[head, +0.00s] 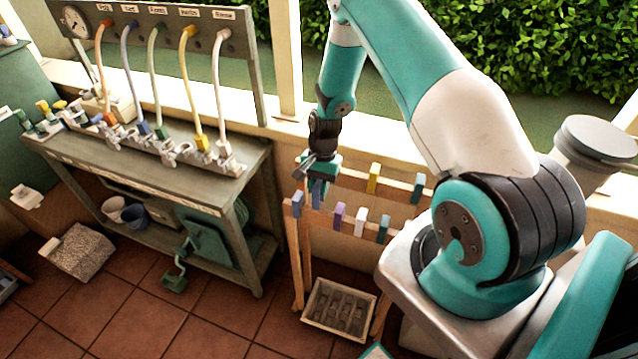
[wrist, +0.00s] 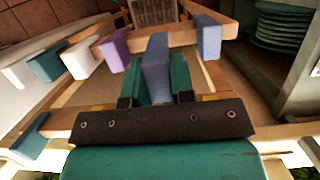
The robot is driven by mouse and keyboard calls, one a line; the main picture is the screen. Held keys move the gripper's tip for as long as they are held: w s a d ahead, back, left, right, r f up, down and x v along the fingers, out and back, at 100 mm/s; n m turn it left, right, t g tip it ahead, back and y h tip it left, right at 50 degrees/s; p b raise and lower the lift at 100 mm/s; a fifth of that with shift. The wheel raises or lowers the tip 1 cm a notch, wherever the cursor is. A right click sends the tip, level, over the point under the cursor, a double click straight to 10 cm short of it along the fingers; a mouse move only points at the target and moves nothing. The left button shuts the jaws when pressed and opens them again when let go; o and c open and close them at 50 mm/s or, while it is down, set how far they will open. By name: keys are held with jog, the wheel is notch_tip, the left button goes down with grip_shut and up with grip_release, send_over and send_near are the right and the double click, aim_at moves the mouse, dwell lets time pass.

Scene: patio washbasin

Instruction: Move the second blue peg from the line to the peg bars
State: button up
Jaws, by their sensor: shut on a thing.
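My gripper (head: 319,177) is over the wooden peg bars and is shut on a blue peg (head: 318,192). In the wrist view the green fingers (wrist: 160,88) grip the held blue peg (wrist: 156,62) from both sides. It overlaps the front bar (wrist: 183,37), between another blue peg (wrist: 207,36) and a purple peg (wrist: 115,50); I cannot tell whether it touches the bar. In the head view that other blue peg (head: 297,204) is at the left end of the front bar, with the purple peg (head: 339,215) to the right. No line with pegs can be made out.
Further right on the front bar are a white peg (head: 360,222) and a teal peg (head: 384,228). The back bar has a yellow peg (head: 374,177) and a teal peg (head: 418,187). A grey tray (head: 312,308) lies below. A bench (head: 170,175) with hoses stands left.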

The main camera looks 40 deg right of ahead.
jog(key=shift+f+b, duration=2.05)
jog(key=shift+f, duration=1.1)
jog(key=o, duration=1)
jog(key=shift+c, duration=0.2)
notch_tip(320, 180, up, 8)
jog(key=p, duration=0.5)
jog(key=shift+p, duration=0.3)
